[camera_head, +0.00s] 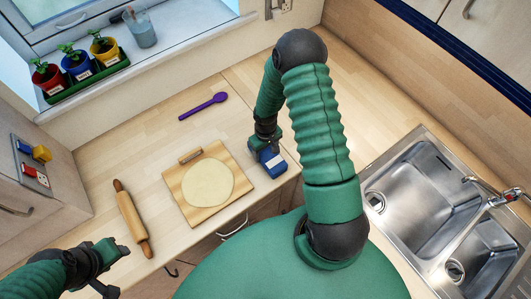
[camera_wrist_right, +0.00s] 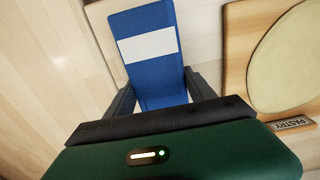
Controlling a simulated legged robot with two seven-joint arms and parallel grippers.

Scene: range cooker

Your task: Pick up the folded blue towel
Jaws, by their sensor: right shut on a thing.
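The folded blue towel (camera_head: 271,159), with a white stripe across it, is at the counter's front edge, just right of the pastry board. It fills the upper middle of the right wrist view (camera_wrist_right: 151,75). My right gripper (camera_head: 265,146) is shut on it, with one finger on each side of the towel in the wrist view (camera_wrist_right: 160,85). I cannot tell whether the towel still touches the counter. My left gripper (camera_head: 116,271) is open and empty at the lower left, near the rolling pin.
A pastry board (camera_head: 236,183) with flat dough (camera_head: 208,183) lies left of the towel. A rolling pin (camera_head: 131,217) and a purple spoon (camera_head: 204,106) lie on the counter. A steel sink (camera_head: 425,205) is at the right. Potted plants (camera_head: 77,67) stand on the windowsill.

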